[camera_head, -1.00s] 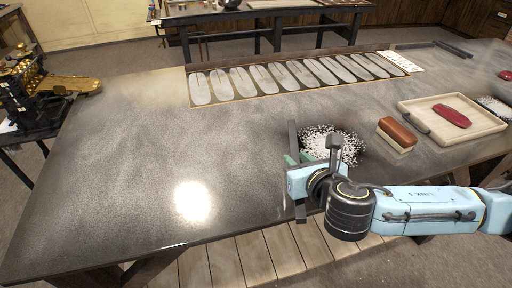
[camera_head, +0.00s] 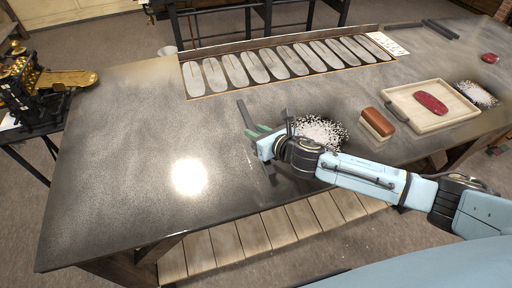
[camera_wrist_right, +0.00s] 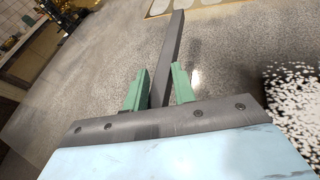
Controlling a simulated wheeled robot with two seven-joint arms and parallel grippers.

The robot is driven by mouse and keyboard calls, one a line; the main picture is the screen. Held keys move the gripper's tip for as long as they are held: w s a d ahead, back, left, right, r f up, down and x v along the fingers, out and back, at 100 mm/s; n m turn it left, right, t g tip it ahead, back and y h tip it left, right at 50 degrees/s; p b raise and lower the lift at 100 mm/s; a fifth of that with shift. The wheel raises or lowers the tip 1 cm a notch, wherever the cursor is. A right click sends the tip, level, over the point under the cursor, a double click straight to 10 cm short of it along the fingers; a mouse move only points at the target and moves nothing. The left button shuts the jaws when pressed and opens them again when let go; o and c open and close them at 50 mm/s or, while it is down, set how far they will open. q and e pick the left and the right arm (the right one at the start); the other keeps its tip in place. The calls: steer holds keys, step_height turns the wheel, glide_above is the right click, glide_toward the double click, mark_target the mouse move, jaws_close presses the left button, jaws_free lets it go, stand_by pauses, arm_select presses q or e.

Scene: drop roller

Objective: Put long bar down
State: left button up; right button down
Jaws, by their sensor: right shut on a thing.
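The long bar (camera_head: 244,114) is dark grey and straight. My right gripper (camera_head: 262,132) is over the front middle of the dark table (camera_head: 120,170), shut on the bar. In the right wrist view the bar (camera_wrist_right: 171,52) runs between the two green fingers (camera_wrist_right: 160,88) and sticks out beyond them. Its lower part is hidden by the gripper body. I cannot tell whether the bar touches the tabletop. My left gripper is not in view.
A black-and-white speckled patch (camera_head: 322,130) lies right of my gripper. A red-brown brush block (camera_head: 377,122) and a wooden tray (camera_head: 440,116) with a red object (camera_head: 431,103) lie further right. A panel of pale ovals (camera_head: 187,80) lies behind. The table's left side is clear.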

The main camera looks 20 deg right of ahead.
step_height(320, 180, down, 2)
steer(key=shift+w+f, duration=0.1)
steer(key=shift+f, duration=0.1)
steer(key=shift+f+b, duration=0.4)
steer(key=shift+f, duration=0.35)
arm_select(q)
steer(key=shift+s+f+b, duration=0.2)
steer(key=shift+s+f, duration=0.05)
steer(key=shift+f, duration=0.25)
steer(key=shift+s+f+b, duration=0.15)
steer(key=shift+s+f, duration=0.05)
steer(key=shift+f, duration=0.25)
arm_select(e)
steer(key=shift+a+f, duration=0.1)
steer(key=shift+f, duration=1.2)
steer(key=shift+f, duration=0.15)
steer(key=c, duration=1.1)
jaws_free()
steer(key=shift+f, duration=0.1)
steer(key=shift+c, duration=0.2)
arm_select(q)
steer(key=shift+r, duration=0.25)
arm_select(e)
steer(key=v, duration=1.2)
